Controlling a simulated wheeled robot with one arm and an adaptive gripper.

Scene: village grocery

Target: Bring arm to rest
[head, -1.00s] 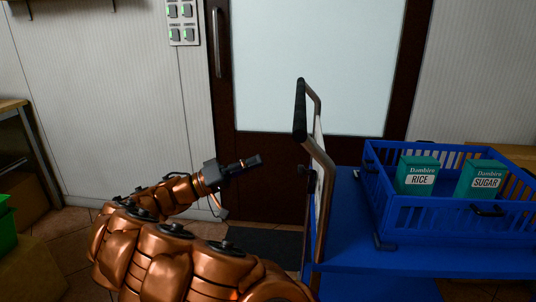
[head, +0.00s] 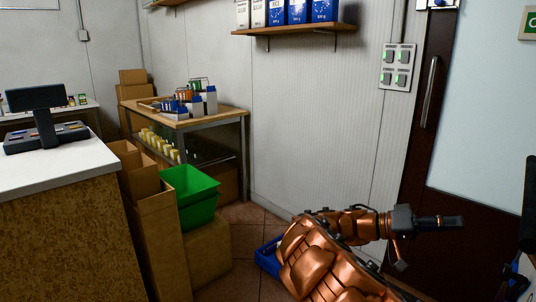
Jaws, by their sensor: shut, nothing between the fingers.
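My copper-coloured arm (head: 335,255) reaches in from the bottom right of the head view. My gripper (head: 456,221) points right, level, in front of the dark lower part of the door (head: 450,255). Its fingers are shut and hold nothing. It appears clear of everything around it. My arm hides part of the floor and part of a blue crate (head: 267,257).
A counter (head: 60,215) with a till (head: 42,120) stands at left. Cardboard boxes (head: 155,235) and a green bin (head: 190,197) stand beside it. Tiled floor (head: 245,215) shows between.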

